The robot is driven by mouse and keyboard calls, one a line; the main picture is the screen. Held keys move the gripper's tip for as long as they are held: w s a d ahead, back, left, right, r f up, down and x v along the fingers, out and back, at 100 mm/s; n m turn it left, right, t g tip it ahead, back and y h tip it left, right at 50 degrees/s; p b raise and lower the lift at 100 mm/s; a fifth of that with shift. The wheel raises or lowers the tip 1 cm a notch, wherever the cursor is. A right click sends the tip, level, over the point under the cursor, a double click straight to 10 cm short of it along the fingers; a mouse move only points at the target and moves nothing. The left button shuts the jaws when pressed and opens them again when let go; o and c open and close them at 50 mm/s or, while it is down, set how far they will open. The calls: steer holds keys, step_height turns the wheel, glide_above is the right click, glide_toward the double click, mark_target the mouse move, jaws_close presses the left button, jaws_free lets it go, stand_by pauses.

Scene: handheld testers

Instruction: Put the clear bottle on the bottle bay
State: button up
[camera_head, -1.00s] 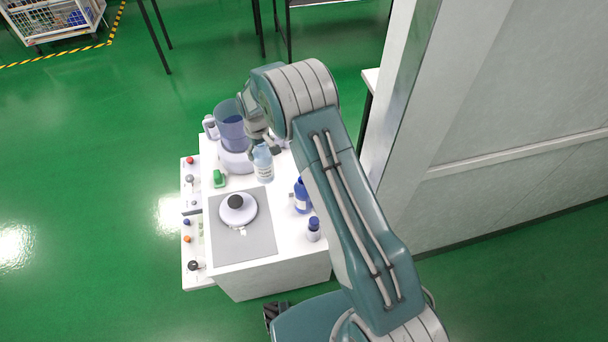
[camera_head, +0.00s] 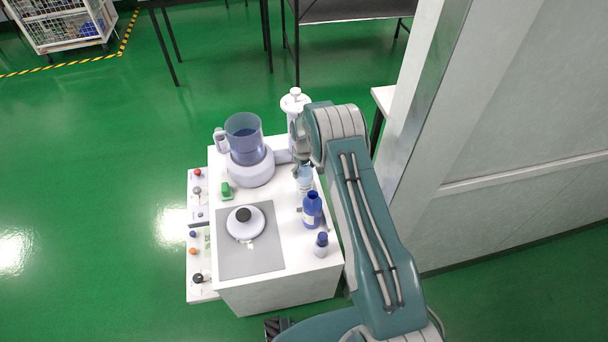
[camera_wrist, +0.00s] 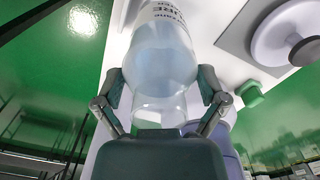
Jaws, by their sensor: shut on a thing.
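The clear bottle (camera_head: 305,181) is a pale blue-tinted bottle with a white label. In the head view it is at the right side of the white bench top (camera_head: 215,160), just behind a blue bottle (camera_head: 312,212). My gripper (camera_head: 302,160) is above it, partly hidden by my arm. In the wrist view the clear bottle (camera_wrist: 165,50) fills the middle, and the fingers of my gripper (camera_wrist: 160,98) are shut on its neck from both sides. I cannot tell whether its base touches the bench. The bottle bay's outline cannot be made out.
A smaller bottle with a blue cap (camera_head: 321,245) stands in front of the blue bottle. A processor with a blue-tinted jug (camera_head: 250,165) is to the left, a white dispenser (camera_head: 295,108) behind. A green item (camera_head: 227,190) and a grey mat (camera_head: 232,262) lie left. A wall is right.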

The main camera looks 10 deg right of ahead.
step_height(320, 180, down, 2)
steer(key=shift+a+f, duration=0.1)
steer(key=shift+f, duration=0.15)
steer(key=shift+d, duration=0.45)
steer(key=o, duration=1)
steer(key=shift+f, duration=0.15)
steer(key=shift+a, duration=0.15)
steer(key=shift+a, duration=0.15)
